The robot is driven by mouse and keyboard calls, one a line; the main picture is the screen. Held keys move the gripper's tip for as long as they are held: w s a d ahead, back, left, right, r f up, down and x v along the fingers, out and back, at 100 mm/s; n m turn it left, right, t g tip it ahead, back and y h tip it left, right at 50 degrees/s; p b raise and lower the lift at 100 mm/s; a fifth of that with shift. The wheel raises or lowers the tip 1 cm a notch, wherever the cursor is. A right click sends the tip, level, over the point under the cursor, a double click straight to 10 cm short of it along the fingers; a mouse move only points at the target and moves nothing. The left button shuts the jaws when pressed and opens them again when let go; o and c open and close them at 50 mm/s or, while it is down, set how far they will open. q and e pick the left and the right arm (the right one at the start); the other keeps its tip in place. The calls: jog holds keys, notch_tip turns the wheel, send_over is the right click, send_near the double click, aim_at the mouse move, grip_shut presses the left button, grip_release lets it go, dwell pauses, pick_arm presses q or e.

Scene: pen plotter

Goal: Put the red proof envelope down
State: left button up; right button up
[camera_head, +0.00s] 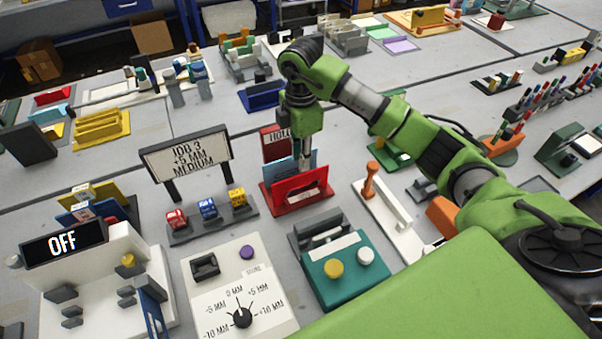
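A red envelope-like piece (298,189) with a pale label stands in or against a red rack on the table, right of the picture's middle. I cannot clearly separate the envelope from the rack (283,210). A blue panel (281,170) stands just behind it, and a dark red sign reading "HOLD" (275,140) is behind that. My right gripper (310,162) points down directly above the red piece, at its top edge. Its fingertips are small and partly hidden, so I cannot tell whether they grip it. My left gripper is not in view.
A sign reading "JOB 3 +5 MM MEDIUM" (187,157) stands left, above small red, blue and yellow blocks. In front are a white dial panel (207,305) and a teal button box (345,286). A white tray with an orange handle (395,222) is close on the right.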

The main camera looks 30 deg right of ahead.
jog(key=shift+r, duration=1.4)
